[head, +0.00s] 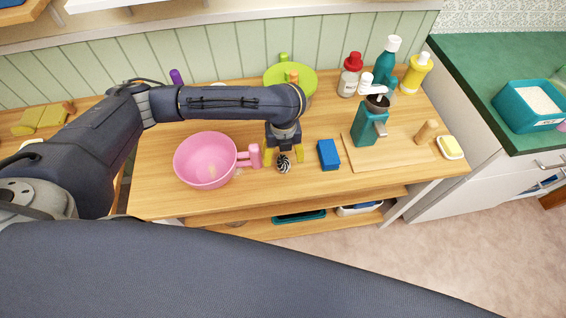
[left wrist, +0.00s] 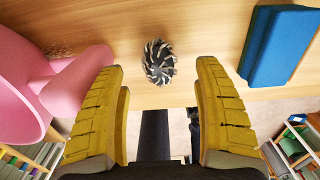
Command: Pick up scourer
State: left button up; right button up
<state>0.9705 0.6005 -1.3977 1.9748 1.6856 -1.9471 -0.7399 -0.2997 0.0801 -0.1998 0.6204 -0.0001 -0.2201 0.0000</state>
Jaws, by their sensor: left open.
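The scourer (head: 284,164) looks like a small round ball of twisted dark and silver strands. It lies on the wooden worktop near its front edge. In the left wrist view the scourer (left wrist: 159,62) shows whole, between the lines of the two fingers and just beyond their tips. My left gripper (head: 283,155) points down at it with its yellow fingers apart. In the left wrist view the fingers of the left gripper (left wrist: 157,68) are wide open with nothing between them. My right gripper is not in view.
A pink pan (head: 207,160) lies left of the scourer, its handle (head: 255,156) close to the left finger. A blue block (head: 328,154) lies to the right. Further right is a wooden board (head: 400,155) with a teal dispenser (head: 369,125). Bottles and a green pan (head: 305,77) stand behind.

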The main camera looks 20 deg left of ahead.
aim_at(283, 160)
pick_arm(q)
jog(key=shift+f, duration=1.7)
jog(key=shift+w, duration=0.1)
jog(key=c, duration=1.1)
